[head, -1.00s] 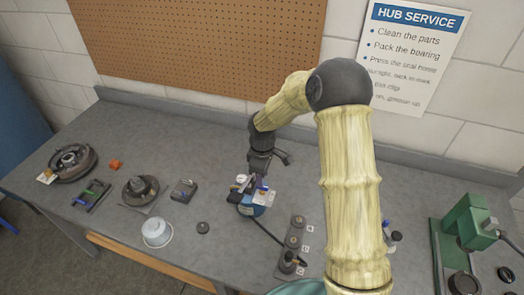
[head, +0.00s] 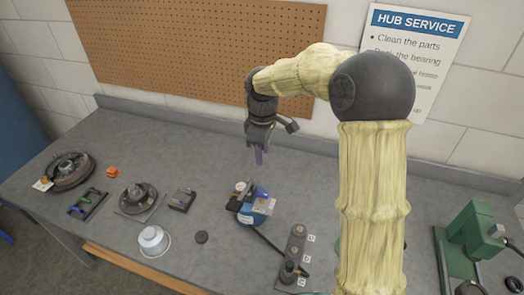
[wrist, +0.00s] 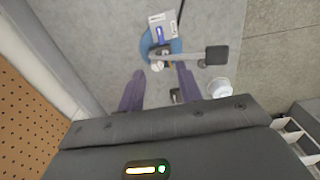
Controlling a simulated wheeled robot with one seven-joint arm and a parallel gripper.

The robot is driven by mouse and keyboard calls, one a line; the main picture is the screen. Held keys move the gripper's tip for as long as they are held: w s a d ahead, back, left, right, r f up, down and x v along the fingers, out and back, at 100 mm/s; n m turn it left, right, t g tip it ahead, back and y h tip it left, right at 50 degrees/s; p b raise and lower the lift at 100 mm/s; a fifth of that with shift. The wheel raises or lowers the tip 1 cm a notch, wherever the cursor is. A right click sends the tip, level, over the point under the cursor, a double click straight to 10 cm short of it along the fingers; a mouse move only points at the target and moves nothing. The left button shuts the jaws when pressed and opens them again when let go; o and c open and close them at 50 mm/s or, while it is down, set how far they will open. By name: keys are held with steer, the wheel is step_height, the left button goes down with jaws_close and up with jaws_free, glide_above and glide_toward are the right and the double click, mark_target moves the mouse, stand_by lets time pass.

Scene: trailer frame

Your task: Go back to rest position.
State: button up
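My gripper (head: 258,160) hangs over the workbench (head: 210,175), pointing down, above and behind the blue device (head: 262,205). In the wrist view its two purple fingers (wrist: 160,82) stand apart, with nothing held between them. The blue device also shows in the wrist view (wrist: 147,46), beyond the fingertips. It sits on the bench, clear of the gripper, with a cable running from it.
A block with several lettered stations (head: 296,248) stands front right of the blue device. A green press (head: 470,235) stands right. The pegboard (head: 200,45) is behind.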

steer(key=s+d+f+m+t, duration=0.1)
steer(key=s+d+m, duration=0.4)
steer(key=s, duration=0.5)
steer(key=s+d+f+m+t, duration=0.1)
steer(key=s+d+f+m, duration=0.2)
steer(key=s+d+m, duration=0.3)
steer(key=s+m, duration=0.2)
steer(key=s, duration=0.1)
steer(key=shift+s+m+t, duration=0.3)
steer(key=shift+s, duration=0.1)
